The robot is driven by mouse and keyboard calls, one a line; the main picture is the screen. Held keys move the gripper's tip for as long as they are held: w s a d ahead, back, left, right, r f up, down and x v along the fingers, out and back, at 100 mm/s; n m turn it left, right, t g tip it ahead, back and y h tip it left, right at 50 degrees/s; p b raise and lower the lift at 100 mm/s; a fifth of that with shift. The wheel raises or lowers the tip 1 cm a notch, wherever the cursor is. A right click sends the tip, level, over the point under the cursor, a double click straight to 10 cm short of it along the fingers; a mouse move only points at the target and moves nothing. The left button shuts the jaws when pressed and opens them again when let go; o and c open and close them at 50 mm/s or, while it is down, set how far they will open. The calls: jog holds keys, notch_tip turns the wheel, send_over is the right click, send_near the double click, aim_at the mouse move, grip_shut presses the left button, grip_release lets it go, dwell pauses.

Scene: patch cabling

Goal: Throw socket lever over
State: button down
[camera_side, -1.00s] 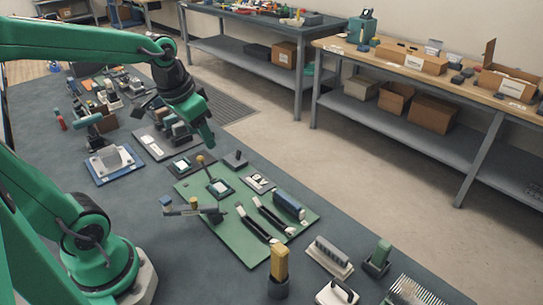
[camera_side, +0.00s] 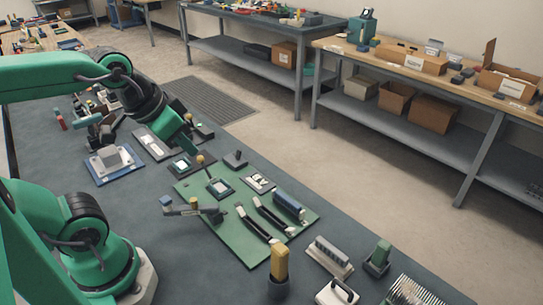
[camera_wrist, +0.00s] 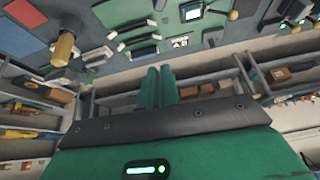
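The socket (camera_side: 220,187) is a dark square frame with a pale centre on the green board (camera_side: 246,240). Its lever (camera_side: 206,172) is a thin rod with a yellow ball at the top, standing raised at the socket's far left edge. In the wrist view the socket (camera_wrist: 190,12) and the lever's yellow ball (camera_wrist: 232,15) show at the top edge. My gripper (camera_side: 190,148) is above the far left of the board, near the lever but apart from it. In the wrist view its two green fingers (camera_wrist: 159,70) lie side by side, shut with nothing visible between them.
A second socket-like part (camera_side: 181,165) sits by the board's far edge. A yellow-handled tool (camera_side: 280,262) stands upright at the near edge.

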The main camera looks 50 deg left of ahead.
jog(key=w+a+f+m+g, duration=0.1)
jog(key=w+a+m+g, duration=0.1)
jog(key=w+a+m, duration=0.3)
jog(key=w+a+f+m+g, duration=0.2)
jog(key=w+a+m, duration=0.3)
jog(key=a+m, duration=0.7)
jog(key=shift+a+f+m+g, duration=0.15)
jog(key=shift+f+m+g, duration=0.15)
jog(key=shift+g, duration=0.3)
send_over(200, 159)
jog(key=d, duration=0.1)
notch_tip(200, 159, down, 12)
jog(key=shift+a+f, duration=0.45)
jog(key=shift+f, duration=0.15)
